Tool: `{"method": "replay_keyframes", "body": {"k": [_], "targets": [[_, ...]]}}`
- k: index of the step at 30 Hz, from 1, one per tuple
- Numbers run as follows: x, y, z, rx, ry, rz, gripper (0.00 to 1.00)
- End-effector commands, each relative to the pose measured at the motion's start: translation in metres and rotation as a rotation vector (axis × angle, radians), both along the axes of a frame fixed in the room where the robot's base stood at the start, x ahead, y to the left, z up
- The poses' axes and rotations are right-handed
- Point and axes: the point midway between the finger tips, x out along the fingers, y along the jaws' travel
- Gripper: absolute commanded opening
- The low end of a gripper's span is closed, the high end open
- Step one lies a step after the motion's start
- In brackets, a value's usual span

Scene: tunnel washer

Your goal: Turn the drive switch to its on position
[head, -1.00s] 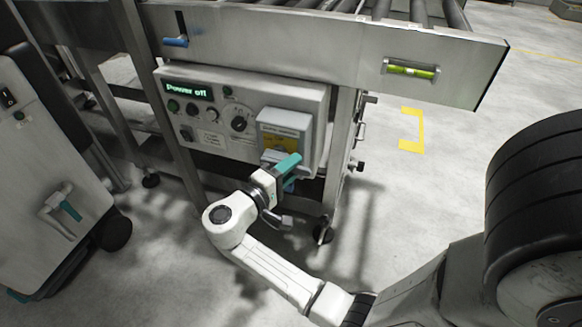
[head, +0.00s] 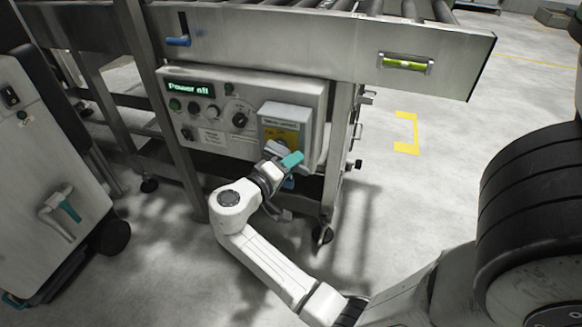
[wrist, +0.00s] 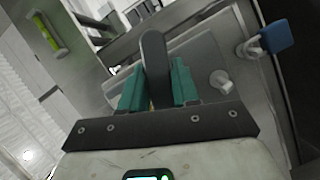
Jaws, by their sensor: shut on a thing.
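The control panel (head: 215,135) sits under the conveyor frame, and its green display (head: 190,88) reads "Power off". A grey box with a yellow plate (head: 285,132) is at the panel's right end. My gripper (head: 288,162) is in front of this box in the head view and covers its lower part. In the wrist view a dark upright handle (wrist: 154,58) stands between the teal fingers of my gripper (wrist: 157,88), which are shut on it. It looks like a switch handle on the box. Its marked position cannot be read. A black rotary knob (head: 240,120) is left of the box.
A blue-handled lever (head: 178,41) is on the frame above the panel; a blue knob (wrist: 278,36) shows in the wrist view. A spirit level (head: 405,63) is on the beam. A grey cabinet (head: 45,170) stands at left. The floor (head: 400,210) at right is clear.

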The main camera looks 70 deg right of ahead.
Motion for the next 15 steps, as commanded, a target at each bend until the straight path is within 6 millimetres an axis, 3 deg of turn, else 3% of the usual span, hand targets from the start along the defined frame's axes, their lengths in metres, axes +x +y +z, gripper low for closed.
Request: {"method": "replay_keyframes", "body": {"k": [15], "targets": [[0.014, 0.001, -0.022, 0.017, -0.482, 0.005, 0.00]]}}
